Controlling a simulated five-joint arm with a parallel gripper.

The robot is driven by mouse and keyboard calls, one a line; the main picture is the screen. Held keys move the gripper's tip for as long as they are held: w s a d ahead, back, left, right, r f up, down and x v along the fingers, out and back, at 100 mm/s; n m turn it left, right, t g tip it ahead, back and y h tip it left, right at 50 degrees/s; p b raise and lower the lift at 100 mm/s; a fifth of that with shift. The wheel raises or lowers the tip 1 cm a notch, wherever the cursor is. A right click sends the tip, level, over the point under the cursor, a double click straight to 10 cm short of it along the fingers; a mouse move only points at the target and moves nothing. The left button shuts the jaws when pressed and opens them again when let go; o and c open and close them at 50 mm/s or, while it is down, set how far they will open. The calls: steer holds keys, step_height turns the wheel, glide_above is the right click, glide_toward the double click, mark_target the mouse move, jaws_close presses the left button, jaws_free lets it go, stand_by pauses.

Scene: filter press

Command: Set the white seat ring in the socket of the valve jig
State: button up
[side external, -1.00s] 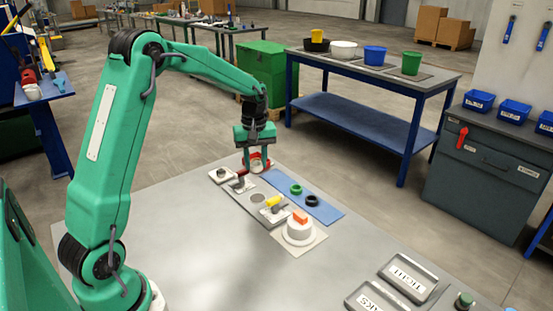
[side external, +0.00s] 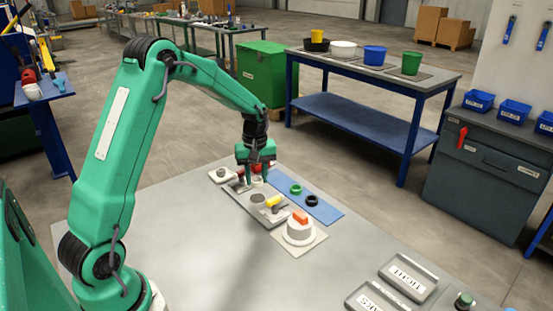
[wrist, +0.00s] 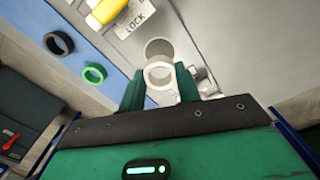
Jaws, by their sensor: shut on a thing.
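The white seat ring (wrist: 149,79) is pinched between the two green fingers of my gripper (wrist: 160,86) in the wrist view. In the side view my gripper (side external: 257,172) points down over the grey jig plate, with the ring (side external: 257,183) at its tips. The jig's round socket (wrist: 157,45) shows as a grey disc just beyond the ring, which overlaps its edge in the wrist view. In the side view the socket (side external: 258,198) lies just in front of the ring. I cannot tell the ring's height above the plate.
A yellow-handled clamp (side external: 273,201) with a LOCK plate (wrist: 136,19) stands close beside the socket. A blue mat (side external: 322,210) holds a green ring (side external: 296,189) and a black ring (side external: 312,200). A white round block with an orange top (side external: 299,230) stands at the jig's near end.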

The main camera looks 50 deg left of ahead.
mark_target(257, 199)
steer(key=shift+f, duration=2.45)
steer(key=shift+f, duration=0.3)
steer(key=o, duration=1)
steer(key=shift+o, duration=0.2)
step_height(257, 199, up, 8)
steer(key=shift+f, duration=0.25)
